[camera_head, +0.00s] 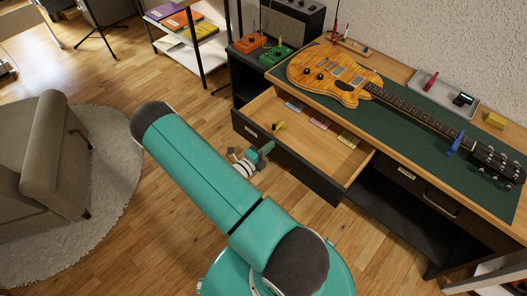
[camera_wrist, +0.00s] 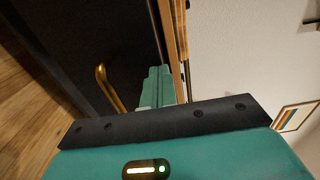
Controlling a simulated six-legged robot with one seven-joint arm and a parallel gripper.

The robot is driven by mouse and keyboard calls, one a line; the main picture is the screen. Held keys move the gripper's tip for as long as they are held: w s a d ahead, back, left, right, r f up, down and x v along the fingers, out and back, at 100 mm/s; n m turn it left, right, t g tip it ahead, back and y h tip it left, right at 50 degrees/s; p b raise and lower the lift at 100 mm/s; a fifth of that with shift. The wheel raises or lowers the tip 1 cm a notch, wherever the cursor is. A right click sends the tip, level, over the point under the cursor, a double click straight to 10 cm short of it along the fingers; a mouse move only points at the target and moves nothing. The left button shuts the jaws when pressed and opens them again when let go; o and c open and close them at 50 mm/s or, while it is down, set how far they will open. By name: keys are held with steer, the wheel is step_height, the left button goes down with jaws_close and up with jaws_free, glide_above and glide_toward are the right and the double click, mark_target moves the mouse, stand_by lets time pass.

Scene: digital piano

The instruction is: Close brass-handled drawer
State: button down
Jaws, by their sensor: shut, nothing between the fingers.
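The drawer (camera_head: 325,140) stands pulled out from the workbench's left part, with a dark front and a light wood inside. In the wrist view its dark front (camera_wrist: 75,45) fills the left side, with the curved brass handle (camera_wrist: 108,88) on it. My gripper (camera_head: 268,148) is at the outer side of the drawer front in the head view. In the wrist view its teal fingers (camera_wrist: 158,85) are together and empty, to the right of the handle and apart from it. I cannot tell if the fingertips touch the front. My arm and gripper hide the handle in the head view.
The drawer holds small packets (camera_head: 320,122) and a yellow item (camera_head: 279,126). A guitar (camera_head: 335,75) lies on the bench's green mat (camera_head: 400,135). Another drawer (camera_head: 440,203) at right is shut. An armchair (camera_head: 48,150) stands left; wood floor between is clear.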

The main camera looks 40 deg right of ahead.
stand_by(0.3)
steer(key=d, duration=2.2)
steer(key=shift+w+d, duration=0.25)
steer(key=shift+w, duration=0.05)
